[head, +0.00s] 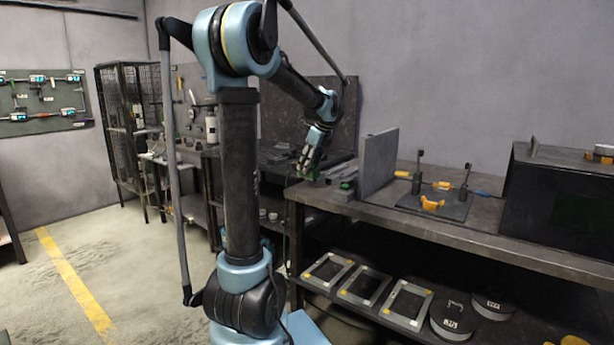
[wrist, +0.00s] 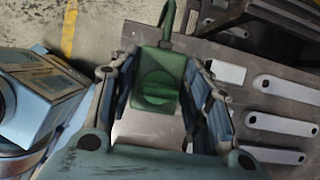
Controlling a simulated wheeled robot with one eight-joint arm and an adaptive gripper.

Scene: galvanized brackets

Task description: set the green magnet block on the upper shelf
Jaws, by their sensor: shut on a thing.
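The green magnet block (wrist: 161,64) sits between the two fingers of my gripper (wrist: 160,88) in the wrist view, with a green loop or handle at its far end. My gripper is shut on it. In the head view my gripper (head: 307,167) points down above the left end of the workbench, with a bit of green at its tips. Whether the block touches anything below cannot be told. I cannot tell which surface is the upper shelf; the workbench top (head: 470,222) lies above a lower shelf (head: 335,318).
Slotted metal brackets (wrist: 282,124) lie right of the block in the wrist view. An upright grey plate (head: 378,162) stands just right of my gripper. A dark fixture plate (head: 432,205) and a dark box (head: 560,205) are farther right. Framed panels (head: 365,286) occupy the lower shelf.

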